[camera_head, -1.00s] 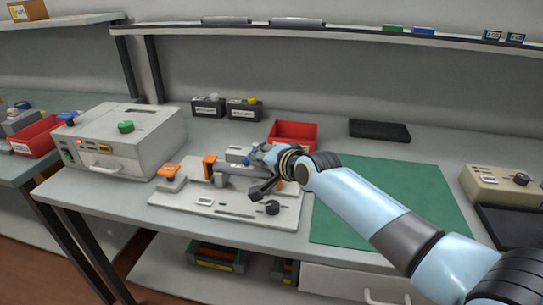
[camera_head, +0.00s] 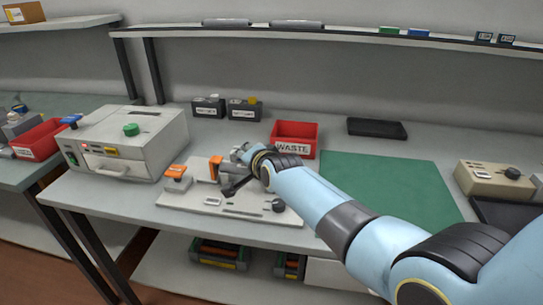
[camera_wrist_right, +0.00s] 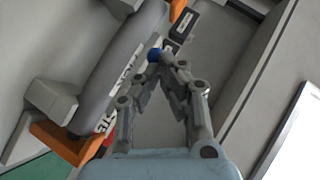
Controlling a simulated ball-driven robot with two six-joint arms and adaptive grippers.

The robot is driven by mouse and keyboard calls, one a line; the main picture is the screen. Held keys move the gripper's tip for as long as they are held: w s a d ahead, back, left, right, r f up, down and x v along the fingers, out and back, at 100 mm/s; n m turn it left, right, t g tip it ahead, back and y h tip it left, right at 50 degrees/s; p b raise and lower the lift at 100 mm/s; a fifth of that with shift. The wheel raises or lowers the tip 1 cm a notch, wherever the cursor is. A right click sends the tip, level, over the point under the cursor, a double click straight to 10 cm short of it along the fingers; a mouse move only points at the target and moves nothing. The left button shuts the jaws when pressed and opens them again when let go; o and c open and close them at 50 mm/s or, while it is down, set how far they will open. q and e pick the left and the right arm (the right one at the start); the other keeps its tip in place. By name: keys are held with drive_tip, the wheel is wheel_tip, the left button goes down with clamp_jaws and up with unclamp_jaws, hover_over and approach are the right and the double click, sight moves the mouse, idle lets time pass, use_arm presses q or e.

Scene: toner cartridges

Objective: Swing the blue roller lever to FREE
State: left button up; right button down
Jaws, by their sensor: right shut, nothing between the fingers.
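The blue lever's round knob (camera_wrist_right: 154,55) shows in the right wrist view, beside a grey cylindrical cartridge (camera_wrist_right: 118,72). My right gripper (camera_wrist_right: 172,63) is shut and empty. Its fingertips are right beside the knob, on its right side in that view; I cannot tell if they touch. In the head view my right gripper (camera_head: 240,153) is over the back of the pale fixture board (camera_head: 185,200), and my wrist hides the knob. A small dark label plate (camera_wrist_right: 184,22) lies past the knob; its marking is unreadable. My left gripper is out of view.
Orange clamps (camera_head: 215,169) flank the cartridge. A red WASTE bin (camera_head: 296,136) stands behind the board, to the right. A grey machine (camera_head: 130,145) stands to the left. The green mat (camera_head: 390,185) on the right is clear.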

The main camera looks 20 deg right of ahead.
drive_tip(key=shift+w+a+f+b, duration=0.1)
drive_tip(key=shift+w+a+b, duration=0.6)
drive_tip(key=shift+w, duration=0.25)
drive_tip(key=shift+w+a+b, duration=0.25)
drive_tip(key=shift+w+b, duration=0.65)
drive_tip(key=shift+b, duration=0.05)
drive_tip(key=shift+s+d+p, duration=0.1)
drive_tip(key=shift+d+p, duration=0.35)
drive_tip(key=shift+d, duration=0.4)
